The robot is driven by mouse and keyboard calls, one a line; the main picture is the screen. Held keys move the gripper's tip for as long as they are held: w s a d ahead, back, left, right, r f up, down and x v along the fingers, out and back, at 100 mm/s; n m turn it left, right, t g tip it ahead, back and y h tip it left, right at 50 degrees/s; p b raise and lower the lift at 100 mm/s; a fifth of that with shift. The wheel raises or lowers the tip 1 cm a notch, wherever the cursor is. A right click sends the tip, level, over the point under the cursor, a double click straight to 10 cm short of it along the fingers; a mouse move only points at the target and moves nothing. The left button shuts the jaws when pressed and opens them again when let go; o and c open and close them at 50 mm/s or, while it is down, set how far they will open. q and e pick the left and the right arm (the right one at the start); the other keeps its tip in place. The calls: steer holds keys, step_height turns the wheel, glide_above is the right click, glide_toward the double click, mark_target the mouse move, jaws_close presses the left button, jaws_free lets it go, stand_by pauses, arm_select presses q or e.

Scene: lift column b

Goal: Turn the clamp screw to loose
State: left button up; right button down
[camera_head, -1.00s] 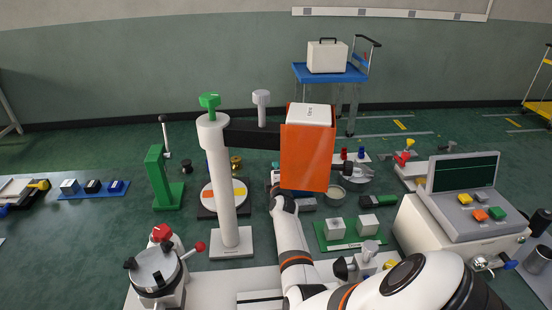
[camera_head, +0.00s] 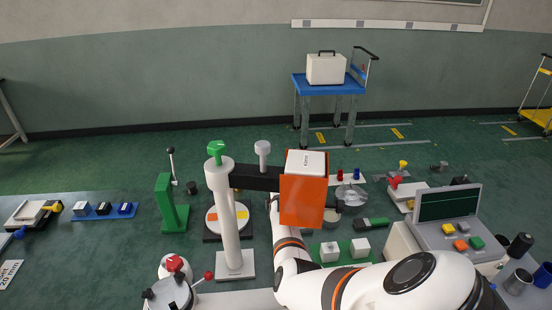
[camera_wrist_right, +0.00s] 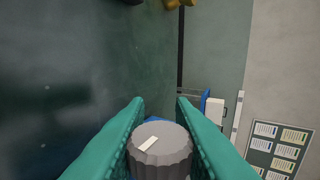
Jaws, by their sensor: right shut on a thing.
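The lift column (camera_head: 233,225) is an upright white post on a square base. An orange block (camera_head: 301,208) with a white labelled top is at the cross arm's right end. In the right wrist view, my right gripper (camera_wrist_right: 160,103) has its teal fingers on both sides of a grey ridged knob (camera_wrist_right: 160,158) with a white mark, closed on it. In the head view, this gripper's fingers and the ridged knob are hidden. My left gripper is not seen.
A green stand (camera_head: 173,205) is left of the column, and a round device with a red knob (camera_head: 174,264) is at the front left. A console (camera_head: 455,235) stands at the right. A blue trolley (camera_head: 328,87) is at the back, with open floor around it.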

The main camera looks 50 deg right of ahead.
stand_by(0.3)
steer(key=c, duration=1.2)
jaws_free()
steer(key=shift+s+a+r+p, duration=0.2)
steer(key=shift+s+r+p, duration=0.05)
steer(key=shift+s+p, duration=0.1)
steer(key=p+v, duration=0.2)
steer(key=v, duration=0.9)
steer(key=shift+r, duration=0.2)
steer(key=shift+w, duration=0.1)
